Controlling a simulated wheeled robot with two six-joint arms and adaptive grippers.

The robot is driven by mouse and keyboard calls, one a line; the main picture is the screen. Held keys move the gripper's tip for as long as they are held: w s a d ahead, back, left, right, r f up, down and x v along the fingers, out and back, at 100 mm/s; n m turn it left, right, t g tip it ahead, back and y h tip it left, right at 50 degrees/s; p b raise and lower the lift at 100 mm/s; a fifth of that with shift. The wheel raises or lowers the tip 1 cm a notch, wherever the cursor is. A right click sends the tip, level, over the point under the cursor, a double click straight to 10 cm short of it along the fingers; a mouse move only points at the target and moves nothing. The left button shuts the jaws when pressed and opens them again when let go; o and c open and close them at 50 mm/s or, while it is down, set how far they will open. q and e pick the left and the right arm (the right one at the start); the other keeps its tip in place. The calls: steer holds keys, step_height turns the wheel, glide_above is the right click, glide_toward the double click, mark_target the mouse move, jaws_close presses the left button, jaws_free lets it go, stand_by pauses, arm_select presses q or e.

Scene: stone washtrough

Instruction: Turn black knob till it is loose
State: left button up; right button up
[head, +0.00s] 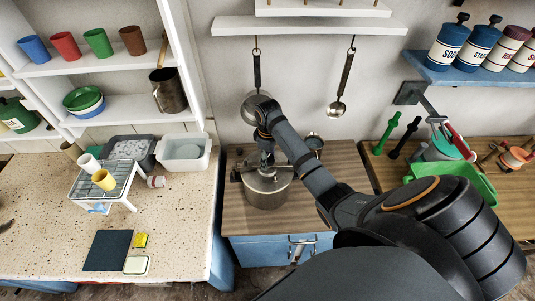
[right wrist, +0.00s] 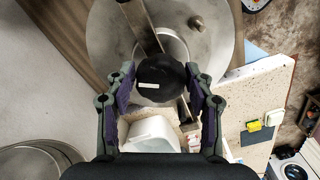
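The black knob (right wrist: 162,80), round with a white mark on its face, sits on a metal bar across the lid of a steel pot (right wrist: 110,35). In the head view the pot (head: 268,192) stands on the wooden counter, with my right gripper (head: 266,155) right above it, pointing down. The knob is hidden there behind the gripper. In the right wrist view the fingers of my right gripper (right wrist: 161,72) stand on either side of the knob, close to it, with what looks like a narrow gap on each side. My left gripper is not in view.
A speckled counter (head: 180,235) with a wire rack (head: 100,180) and a white tub (head: 184,153) lies left of the pot. A ladle (head: 337,108) hangs on the wall behind. A green tray (head: 470,180) stands to the right.

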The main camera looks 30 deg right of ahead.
steer(key=shift+c, duration=1.2)
steer(key=n, duration=0.6)
steer(key=o, duration=0.9)
